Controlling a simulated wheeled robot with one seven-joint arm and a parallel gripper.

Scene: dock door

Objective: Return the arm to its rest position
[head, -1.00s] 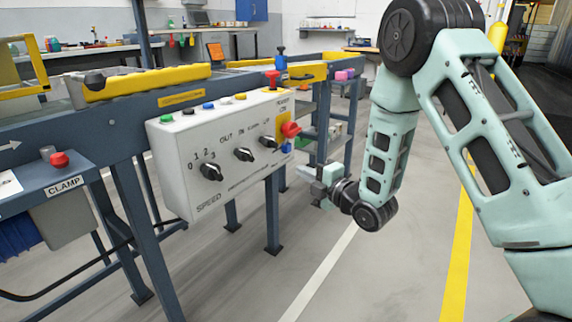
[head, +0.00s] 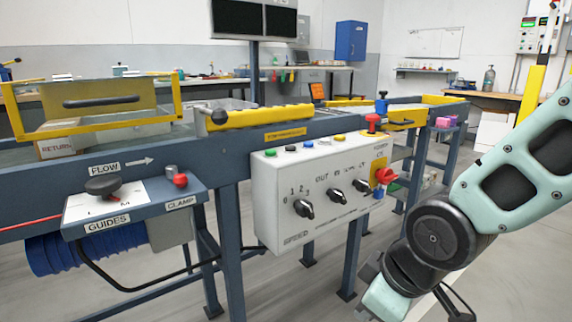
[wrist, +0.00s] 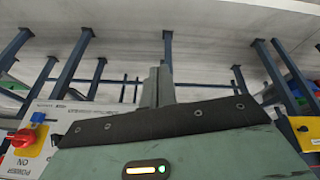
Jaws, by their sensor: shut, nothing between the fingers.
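My pale green arm (head: 525,170) comes in from the right side of the head view and bends down at a dark round joint (head: 440,232). Its lower end is in front of the conveyor's right part, low in the picture, and the fingers are not clear there. In the wrist view my gripper (wrist: 158,76) shows its two grey fingers together, with nothing between them. It is apart from the white control box (head: 300,230), whose red rotary switch (wrist: 22,138) shows at the left of the wrist view.
The blue conveyor frame (head: 228,215) runs across the view. A guides panel (head: 105,205) with a black knob and a red clamp button juts out at left. A yellow gate (head: 100,105) stands on the conveyor. Grey floor (head: 300,295) is open in front.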

